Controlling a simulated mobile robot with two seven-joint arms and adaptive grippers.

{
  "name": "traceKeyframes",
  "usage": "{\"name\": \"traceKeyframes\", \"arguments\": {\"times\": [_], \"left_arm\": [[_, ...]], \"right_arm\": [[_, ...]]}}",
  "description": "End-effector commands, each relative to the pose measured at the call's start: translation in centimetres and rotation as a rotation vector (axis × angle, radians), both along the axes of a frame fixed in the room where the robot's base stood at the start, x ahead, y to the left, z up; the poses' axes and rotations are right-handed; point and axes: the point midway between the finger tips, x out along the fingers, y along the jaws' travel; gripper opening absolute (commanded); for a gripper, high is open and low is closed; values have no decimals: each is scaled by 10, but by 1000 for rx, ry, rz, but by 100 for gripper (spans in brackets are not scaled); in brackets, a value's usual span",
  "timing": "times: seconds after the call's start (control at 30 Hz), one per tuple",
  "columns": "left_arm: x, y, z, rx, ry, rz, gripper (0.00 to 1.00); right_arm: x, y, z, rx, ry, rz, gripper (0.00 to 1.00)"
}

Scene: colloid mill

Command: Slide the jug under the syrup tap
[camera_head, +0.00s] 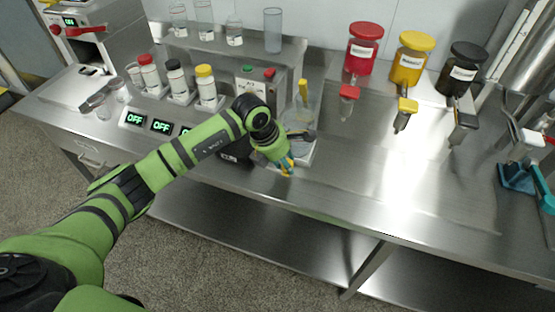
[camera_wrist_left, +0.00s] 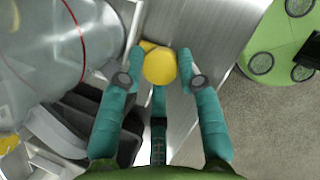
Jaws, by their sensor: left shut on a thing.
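A clear jug-like vessel (camera_head: 312,104) stands at the middle of the steel counter, behind my left gripper (camera_head: 287,165). In the left wrist view a large clear vessel with a red line (camera_wrist_left: 45,45) fills the upper left. My left gripper, with its teal fingers (camera_wrist_left: 163,80), is shut on a yellow round-ended handle (camera_wrist_left: 160,66). I cannot tell what this handle belongs to. Three dispensers with taps stand to the right: red (camera_head: 361,58), yellow (camera_head: 408,62) and black (camera_head: 460,70). Their labels are too small to read.
A grey machine with green and red buttons (camera_head: 257,79) stands behind my wrist. Bottles with red, black and yellow caps (camera_head: 206,87) and lit OFF displays (camera_head: 160,125) are to the left. The front counter (camera_head: 380,185) below the dispensers is clear. Teal items (camera_head: 518,177) are at the right.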

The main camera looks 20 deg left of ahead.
Motion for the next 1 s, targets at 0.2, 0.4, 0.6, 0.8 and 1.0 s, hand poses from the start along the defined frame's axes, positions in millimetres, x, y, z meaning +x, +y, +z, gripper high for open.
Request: {"name": "traceKeyframes", "arguments": {"times": [0.2, 0.4, 0.6, 0.8, 1.0], "left_arm": [[-1, -76, 1, -24, -14, -18, 0], [-2, -107, 3, -17, -14, -9, 0], [-1, -110, 6, -12, -15, -2, 0], [-1, -111, 6, -15, -16, -3, 42], [-2, -111, 5, -14, -11, -5, 56]], "right_arm": [[0, 1, -25, 1, 0, -1, 40], [0, 0, -36, 1, 0, -1, 40], [0, 0, -35, 0, 0, 0, 40], [0, 0, -35, 1, 0, 0, 40], [0, 0, -35, 1, 0, 0, 40]]}}
